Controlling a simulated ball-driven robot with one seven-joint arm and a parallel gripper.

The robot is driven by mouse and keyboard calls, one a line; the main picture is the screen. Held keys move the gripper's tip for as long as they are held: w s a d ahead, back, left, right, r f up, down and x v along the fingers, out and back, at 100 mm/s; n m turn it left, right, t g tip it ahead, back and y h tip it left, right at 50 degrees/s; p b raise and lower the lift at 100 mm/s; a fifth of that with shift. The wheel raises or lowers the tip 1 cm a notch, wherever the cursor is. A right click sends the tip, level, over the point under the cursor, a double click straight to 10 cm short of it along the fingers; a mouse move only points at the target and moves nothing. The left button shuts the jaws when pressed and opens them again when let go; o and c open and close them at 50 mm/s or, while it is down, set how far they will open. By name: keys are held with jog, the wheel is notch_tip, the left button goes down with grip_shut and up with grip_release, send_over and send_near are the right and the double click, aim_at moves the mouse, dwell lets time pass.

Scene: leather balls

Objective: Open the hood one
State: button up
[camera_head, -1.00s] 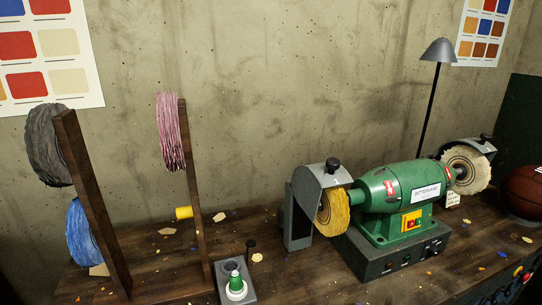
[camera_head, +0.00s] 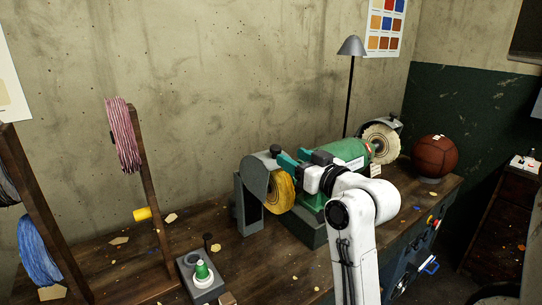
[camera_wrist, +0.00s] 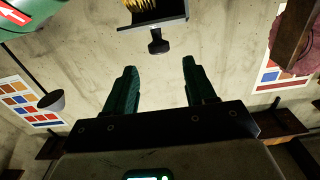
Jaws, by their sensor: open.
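The green bench grinder (camera_head: 350,151) stands on the wooden bench with a grey hood (camera_head: 256,176) over its yellow buffing wheel (camera_head: 282,192). A black knob (camera_head: 276,149) sits on top of this hood, which is down over the wheel. A second grey hood (camera_head: 393,121) covers the white wheel (camera_head: 381,143) on the right. My gripper (camera_head: 290,158) is open, its green fingers just right of the left knob. In the wrist view the knob (camera_wrist: 158,43) and hood edge (camera_wrist: 160,22) lie beyond and between the open fingertips (camera_wrist: 160,72), apart from them. My arm hides part of the grinder.
A wooden rack (camera_head: 155,205) with pink and blue wheels stands at the left. A brown ball (camera_head: 435,156) sits at the right end, and a lamp (camera_head: 351,47) stands behind the grinder.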

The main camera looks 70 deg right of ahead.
aim_at(278, 149)
jog(key=p+x, duration=0.2)
jog(key=x, duration=0.5)
jog(key=shift+w+d, duration=0.35)
jog(key=shift+w, duration=0.2)
jog(key=shift+c, duration=0.3)
grip_shut()
